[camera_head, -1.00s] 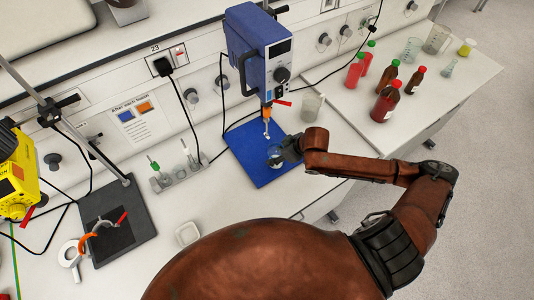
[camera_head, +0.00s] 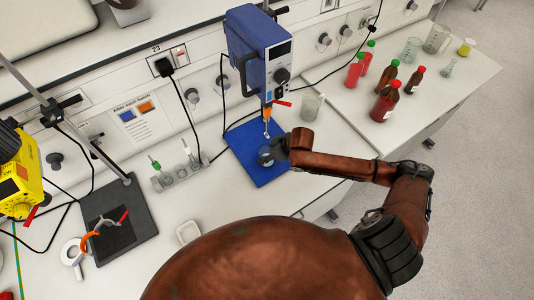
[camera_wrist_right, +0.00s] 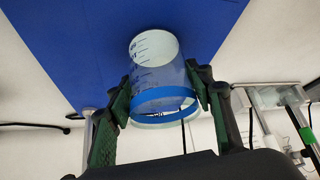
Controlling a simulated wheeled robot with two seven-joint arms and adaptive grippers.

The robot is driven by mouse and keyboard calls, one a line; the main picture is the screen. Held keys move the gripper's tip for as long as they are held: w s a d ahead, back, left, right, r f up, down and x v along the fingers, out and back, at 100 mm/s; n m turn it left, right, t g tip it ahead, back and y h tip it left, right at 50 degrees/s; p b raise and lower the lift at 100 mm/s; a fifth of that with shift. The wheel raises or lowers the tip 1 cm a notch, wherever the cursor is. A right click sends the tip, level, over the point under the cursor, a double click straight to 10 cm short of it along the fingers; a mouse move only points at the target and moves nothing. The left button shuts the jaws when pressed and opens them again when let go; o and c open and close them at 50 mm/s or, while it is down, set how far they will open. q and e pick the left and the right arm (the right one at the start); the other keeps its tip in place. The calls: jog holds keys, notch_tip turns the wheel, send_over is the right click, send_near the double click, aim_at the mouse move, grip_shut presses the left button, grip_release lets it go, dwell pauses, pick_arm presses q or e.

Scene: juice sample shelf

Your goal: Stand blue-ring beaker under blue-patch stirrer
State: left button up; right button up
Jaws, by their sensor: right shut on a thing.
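My right gripper (camera_head: 276,148) is shut on the clear blue-ring beaker (camera_head: 265,156), beside the stirring rod's lower end. In the right wrist view the beaker (camera_wrist_right: 160,75) sits between the two fingers (camera_wrist_right: 160,103), with its blue band and dark graduation marks visible. The blue stirrer (camera_head: 258,50) hangs above the blue base plate (camera_head: 273,176), its orange-topped rod (camera_head: 267,118) pointing down. The beaker is over the plate; I cannot tell whether it touches it, nor whether the rod is inside it. A blue patch is not clear on the stirrer. My left gripper is not in view.
A cloudy beaker (camera_head: 311,106) stands right of the plate. Several red and brown bottles (camera_head: 385,103) stand farther right. A small rack (camera_head: 176,178) is left of the plate. A yellow stirrer (camera_head: 18,175) and dark stand base (camera_head: 120,220) are at far left.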

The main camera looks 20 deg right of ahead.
jog(key=o, duration=1.4)
jog(key=shift+f, duration=0.1)
jog(key=v, duration=1.2)
